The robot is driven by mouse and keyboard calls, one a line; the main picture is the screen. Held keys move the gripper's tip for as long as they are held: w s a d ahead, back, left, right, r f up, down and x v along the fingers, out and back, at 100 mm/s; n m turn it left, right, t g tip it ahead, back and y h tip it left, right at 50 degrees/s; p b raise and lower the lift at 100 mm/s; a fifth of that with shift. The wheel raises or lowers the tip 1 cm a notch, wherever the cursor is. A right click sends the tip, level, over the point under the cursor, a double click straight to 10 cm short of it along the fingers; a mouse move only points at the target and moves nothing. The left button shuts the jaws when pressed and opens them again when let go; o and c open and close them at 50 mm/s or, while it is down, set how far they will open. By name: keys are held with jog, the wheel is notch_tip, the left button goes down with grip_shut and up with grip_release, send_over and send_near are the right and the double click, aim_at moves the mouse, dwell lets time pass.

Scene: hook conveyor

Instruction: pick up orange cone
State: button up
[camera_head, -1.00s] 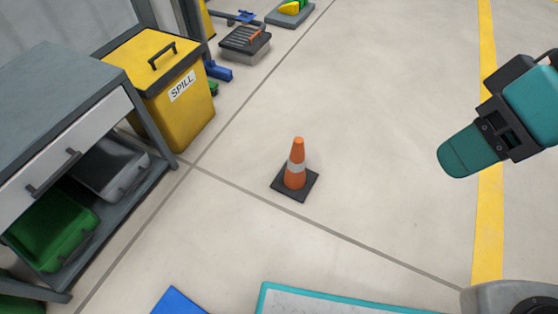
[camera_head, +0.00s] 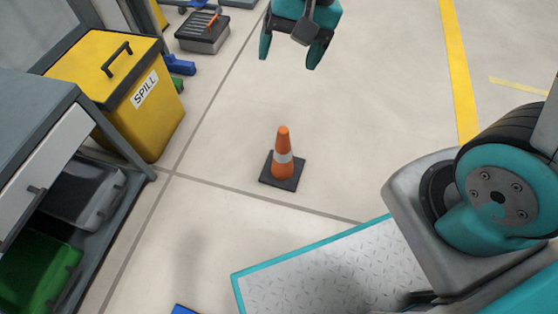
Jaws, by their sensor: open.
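The orange cone (camera_head: 283,140) has a white band and a black square base. It stands upright on the floor near the middle of the view. My gripper (camera_head: 289,58) is at the top of the view, above the cone in the picture and apart from it. Its two teal fingers point down with a gap between them. The gripper is open and empty.
A yellow spill bin (camera_head: 150,115) and a grey cart (camera_head: 40,100) with a green crate (camera_head: 40,270) stand at the left. A grey toolbox (camera_head: 203,33) sits at the top left. The floor around the cone is clear.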

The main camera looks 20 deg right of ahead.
jog(key=w+d+f+m, duration=0.3)
jog(key=w+f+m, duration=0.35)
jog(key=f, duration=0.35)
jog(key=m+h+b, duration=0.1)
jog(key=m+h, duration=0.1)
jog(key=m, duration=0.5)
send_near(284, 130)
notch_tip(284, 130, down, 7)
jog(key=b, duration=0.6)
jog(key=shift+w+a+r, duration=0.1)
jog(key=shift+w, duration=0.1)
jog(key=f+b, duration=0.2)
jog(key=f, duration=0.1)
jog(key=a+f+b, duration=0.1)
jog(key=f+b, duration=0.2)
jog(key=shift+a+f, duration=0.1)
jog(key=shift+a, duration=0.05)
jog(key=shift+c, duration=0.3)
grip_shut()
